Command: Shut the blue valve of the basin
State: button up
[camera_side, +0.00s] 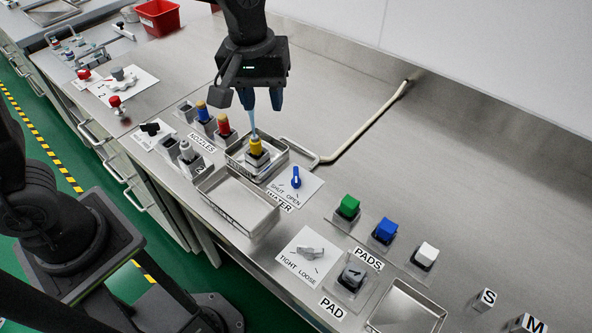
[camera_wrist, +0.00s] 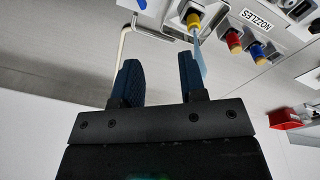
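The blue valve (camera_side: 296,178) is a small lever on a white plate marked SHUT, OPEN and WATER, right of the basin (camera_side: 283,163). Its lower end lies closer to OPEN. A blue bit of it shows at the top edge of the wrist view (camera_wrist: 141,4). A yellow nozzle (camera_side: 256,146) stands in the basin, and a pale blue water jet (camera_side: 252,122) rises from it. My gripper (camera_side: 262,100) is above the basin, up and left of the valve. In the wrist view its fingers (camera_wrist: 160,62) are apart with nothing between them.
A cream pipe (camera_side: 358,131) runs from the basin toward the back wall. Blue and red nozzles (camera_side: 223,126) stand left of the basin. An empty tray (camera_side: 238,200) lies in front. Green, blue and white pads (camera_side: 385,230) stand right. The back right counter is clear.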

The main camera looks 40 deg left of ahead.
jog(key=n+g, duration=0.1)
jog(key=n, duration=0.1)
send_near(296, 174)
notch_tip(296, 174, down, 9)
jog(key=shift+d+f, duration=0.15)
jog(key=shift+f, duration=0.05)
dwell(0.3)
grip_shut()
